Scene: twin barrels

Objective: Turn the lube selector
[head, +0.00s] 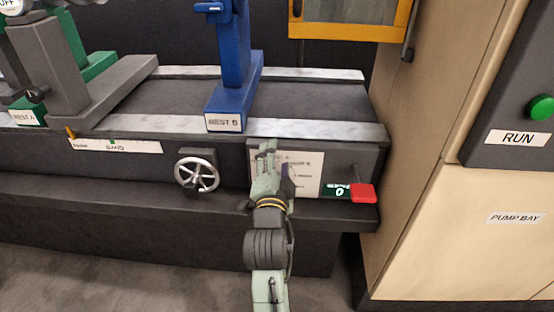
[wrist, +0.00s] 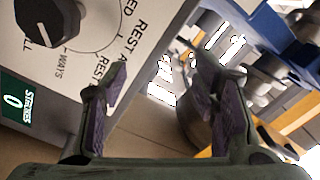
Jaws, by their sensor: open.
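The lube selector is a black knob (wrist: 50,22) on a light dial panel, cut off by the top left of the wrist view. In the head view the panel (head: 313,175) is on the bench front, and my gripper hides the knob. My gripper (head: 275,160) is in front of this panel. In the wrist view my gripper (wrist: 162,65) is open and empty; the knob is outside its fingers, to the upper left.
A red block (head: 362,193) juts out beside a green counter (head: 338,191) reading 0, right of the panel. A handwheel (head: 197,173) is to the left. The blue REST B stand (head: 233,85) rises above. A cabinet (head: 430,190) bounds the right.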

